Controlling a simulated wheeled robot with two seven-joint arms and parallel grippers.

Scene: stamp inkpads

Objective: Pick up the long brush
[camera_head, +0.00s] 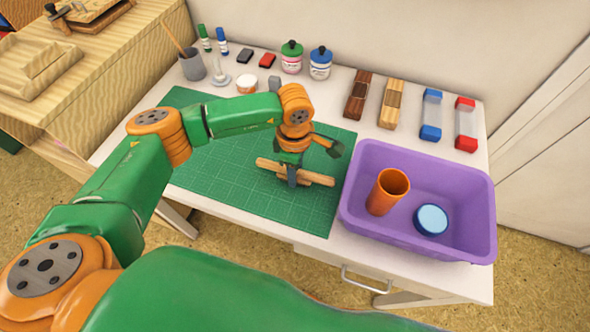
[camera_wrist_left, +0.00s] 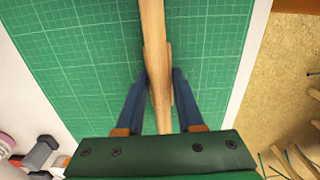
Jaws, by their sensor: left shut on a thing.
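A long, pale wooden piece, which I take to be the long brush (camera_head: 321,179), is at the right part of the green cutting mat (camera_head: 225,185). My left gripper (camera_head: 292,180) points down and is shut on it near its middle. In the left wrist view, the brush (camera_wrist_left: 154,25) runs lengthwise between the two dark blue fingers (camera_wrist_left: 160,75), with a wider wooden part at the fingertips. No bristles can be made out. I cannot tell whether it touches the mat. My right gripper is not in view.
A purple bin (camera_head: 420,245), right of the mat, holds an orange cup (camera_head: 388,192) and a blue round pad (camera_head: 431,219). A grey cup (camera_head: 192,66) with a thin stick, markers, jars and several blocks line the table's back. The mat's left is clear.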

